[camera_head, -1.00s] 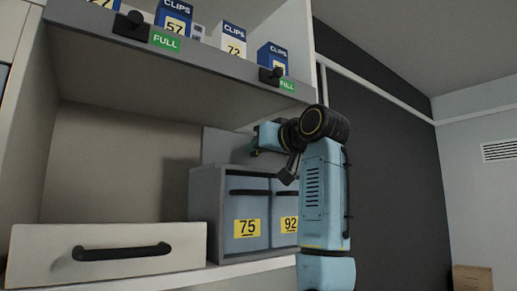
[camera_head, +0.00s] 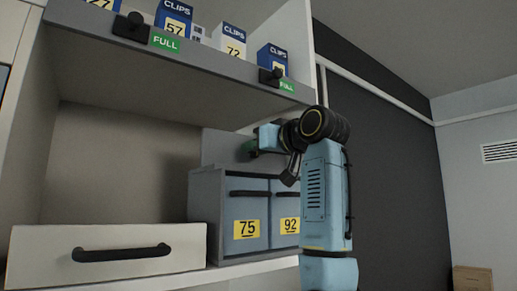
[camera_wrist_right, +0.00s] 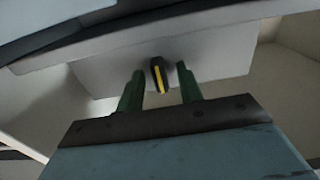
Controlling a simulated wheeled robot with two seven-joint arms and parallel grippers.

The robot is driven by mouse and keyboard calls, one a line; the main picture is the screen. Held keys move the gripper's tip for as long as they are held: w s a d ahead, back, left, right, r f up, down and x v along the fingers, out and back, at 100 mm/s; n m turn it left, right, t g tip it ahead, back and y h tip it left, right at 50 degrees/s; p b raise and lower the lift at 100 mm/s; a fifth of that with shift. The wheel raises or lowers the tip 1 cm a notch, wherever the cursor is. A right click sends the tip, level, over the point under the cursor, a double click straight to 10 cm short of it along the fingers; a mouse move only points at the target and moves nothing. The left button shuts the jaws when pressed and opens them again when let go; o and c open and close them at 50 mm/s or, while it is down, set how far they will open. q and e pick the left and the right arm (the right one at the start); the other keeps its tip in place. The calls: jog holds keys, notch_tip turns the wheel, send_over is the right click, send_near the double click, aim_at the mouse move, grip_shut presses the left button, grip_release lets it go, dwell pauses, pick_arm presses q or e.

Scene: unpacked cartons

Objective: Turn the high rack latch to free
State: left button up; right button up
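A dark latch handle with a yellow stripe (camera_wrist_right: 159,75) sits on a pale grey panel (camera_wrist_right: 215,75) in the right wrist view. It stands nearly upright in the picture, slightly tilted. My right gripper (camera_wrist_right: 160,70) is open, with its green fingers on either side of the handle and a visible gap at both sides. Whether the handle is fully between the fingertips or just beyond them I cannot tell. In the head view the right gripper (camera_head: 250,148) is under the upper shelf, before a grey upright plate (camera_head: 220,145); the handle is hidden there. My left gripper is not in view.
The upper shelf (camera_head: 200,75) overhangs the gripper, with black knobs (camera_head: 131,26), green FULL labels (camera_head: 165,42) and clip boxes (camera_head: 232,40). Below are a grey drawer unit marked 75 and 92 (camera_head: 207,215) and a white drawer (camera_head: 110,255). Space at left between them is empty.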

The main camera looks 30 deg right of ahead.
jog(key=shift+s, duration=0.1)
jog(key=shift+s, duration=0.35)
jog(key=s+d+b, duration=0.1)
jog(key=s+b, duration=0.3)
jog(key=s, duration=0.8)
jog(key=shift+s+b, duration=0.25)
jog(key=shift+b, duration=0.1)
